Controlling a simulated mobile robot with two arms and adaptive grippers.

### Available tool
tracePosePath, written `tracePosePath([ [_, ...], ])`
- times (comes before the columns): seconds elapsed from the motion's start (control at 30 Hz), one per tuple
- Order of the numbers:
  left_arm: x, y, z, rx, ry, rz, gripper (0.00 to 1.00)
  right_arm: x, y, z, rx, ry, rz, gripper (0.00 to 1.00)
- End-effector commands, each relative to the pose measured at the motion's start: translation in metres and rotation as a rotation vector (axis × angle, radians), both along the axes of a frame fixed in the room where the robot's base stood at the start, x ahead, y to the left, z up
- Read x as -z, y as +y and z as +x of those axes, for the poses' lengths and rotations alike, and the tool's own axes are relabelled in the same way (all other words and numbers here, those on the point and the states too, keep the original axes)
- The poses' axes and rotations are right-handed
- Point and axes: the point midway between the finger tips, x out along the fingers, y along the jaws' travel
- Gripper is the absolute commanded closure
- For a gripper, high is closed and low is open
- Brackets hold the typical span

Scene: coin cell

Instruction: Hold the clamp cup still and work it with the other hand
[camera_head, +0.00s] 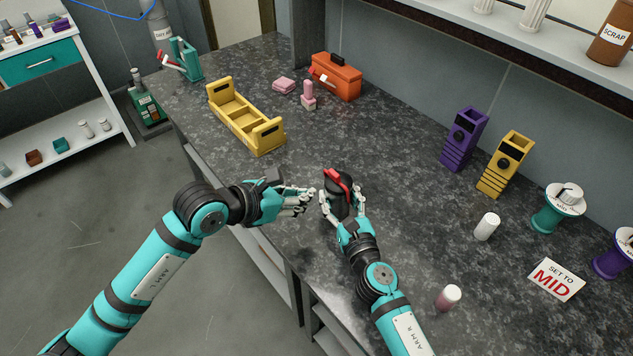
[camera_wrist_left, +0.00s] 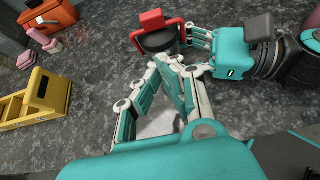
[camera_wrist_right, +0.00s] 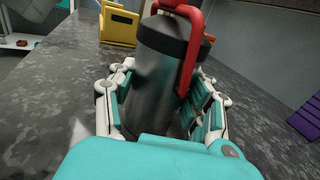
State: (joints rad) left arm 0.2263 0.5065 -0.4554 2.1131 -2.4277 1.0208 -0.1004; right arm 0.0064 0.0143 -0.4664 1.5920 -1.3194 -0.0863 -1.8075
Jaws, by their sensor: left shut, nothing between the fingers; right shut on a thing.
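The clamp cup (camera_head: 339,200) is a dark grey cylinder with a red bail over its top, standing upright on the dark counter. My right gripper (camera_head: 343,217) is shut around its body; the right wrist view shows white fingers on both sides of the cup (camera_wrist_right: 158,75). The red bail (camera_wrist_right: 190,50) crosses the lid and runs down one side. My left gripper (camera_head: 308,197) is shut and empty, just left of the cup and apart from it. In the left wrist view its fingertips (camera_wrist_left: 172,62) meet below the cup's red bail (camera_wrist_left: 155,28).
A yellow divided tray (camera_head: 243,122), pink blocks (camera_head: 308,95) and an orange toolbox (camera_head: 336,77) lie farther back. Purple (camera_head: 464,138) and yellow (camera_head: 506,163) holders, a white cylinder (camera_head: 486,227), a teal dial stand (camera_head: 558,210) and a "SET TO MID" card (camera_head: 555,279) are to the right.

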Motion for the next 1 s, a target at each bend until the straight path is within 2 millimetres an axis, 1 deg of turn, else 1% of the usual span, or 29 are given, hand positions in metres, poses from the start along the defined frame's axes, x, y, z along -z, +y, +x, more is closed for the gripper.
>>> tracePosePath([
  [0.03,-0.001,-0.008,0.007,0.002,-0.003,-0.004,1.00,0.000,0.000,0.000,0.001,0.001,0.000,0.91],
  [0.1,-0.004,-0.015,0.015,0.001,-0.005,-0.004,1.00,0.000,0.000,0.000,0.001,0.001,0.000,0.91],
  [0.3,-0.007,-0.027,0.027,0.001,-0.002,-0.001,1.00,0.000,0.000,0.000,0.001,0.001,0.000,0.91],
  [0.7,-0.008,-0.030,0.029,0.000,-0.001,-0.001,1.00,0.000,0.000,0.000,0.001,0.001,0.000,0.91],
  [0.87,-0.015,-0.036,0.035,0.001,-0.003,-0.001,1.00,0.000,0.000,0.000,0.001,0.001,0.000,0.91],
  [1.0,-0.014,-0.036,0.034,0.001,0.000,-0.001,1.00,0.000,0.000,0.000,0.001,0.001,0.000,0.91],
])
